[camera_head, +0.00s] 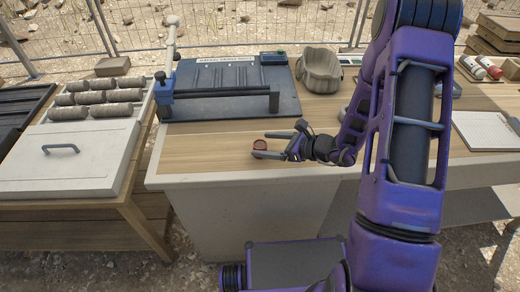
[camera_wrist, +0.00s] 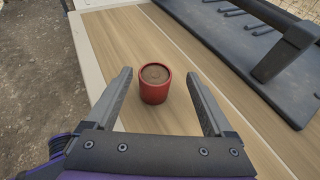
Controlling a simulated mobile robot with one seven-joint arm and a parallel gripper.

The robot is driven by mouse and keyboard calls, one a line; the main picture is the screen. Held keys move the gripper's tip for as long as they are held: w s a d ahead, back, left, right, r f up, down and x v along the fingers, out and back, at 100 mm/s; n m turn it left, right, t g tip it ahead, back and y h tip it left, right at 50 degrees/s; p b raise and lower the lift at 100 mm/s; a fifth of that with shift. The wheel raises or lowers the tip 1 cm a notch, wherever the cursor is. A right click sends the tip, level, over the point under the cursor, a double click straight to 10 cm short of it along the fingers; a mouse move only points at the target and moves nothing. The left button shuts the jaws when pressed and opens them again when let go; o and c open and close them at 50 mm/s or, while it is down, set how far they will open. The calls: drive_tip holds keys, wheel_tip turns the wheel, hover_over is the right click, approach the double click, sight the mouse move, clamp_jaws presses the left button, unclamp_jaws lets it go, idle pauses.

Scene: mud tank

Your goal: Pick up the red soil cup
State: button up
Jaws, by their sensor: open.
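The red soil cup (camera_head: 260,146) stands upright on the wooden tabletop near its front edge, seen in the head view. In the wrist view the red soil cup (camera_wrist: 154,84) shows brown soil inside its rim. My gripper (camera_head: 276,145) is open and low over the table, to the right of the cup in the head view. In the wrist view my gripper (camera_wrist: 157,83) has one finger on each side of the cup, with a visible gap on both sides. The cup lies around the level of the fingertips and is not gripped.
A dark board with a frame and bar (camera_head: 232,80) lies behind the cup. A tan bag-like object (camera_head: 320,70) sits to its right. A white lidded box (camera_head: 70,160) and several soil cores (camera_head: 98,97) are at left. Bare wood (camera_head: 200,148) lies left of the cup.

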drive_tip(key=shift+s+f+x, duration=0.1)
drive_tip(key=shift+s+x, duration=0.05)
drive_tip(key=shift+x, duration=1.25)
drive_tip(key=shift+s+f+x, duration=0.1)
drive_tip(key=shift+x, duration=1.25)
drive_tip(key=shift+c, duration=0.4)
clamp_jaws()
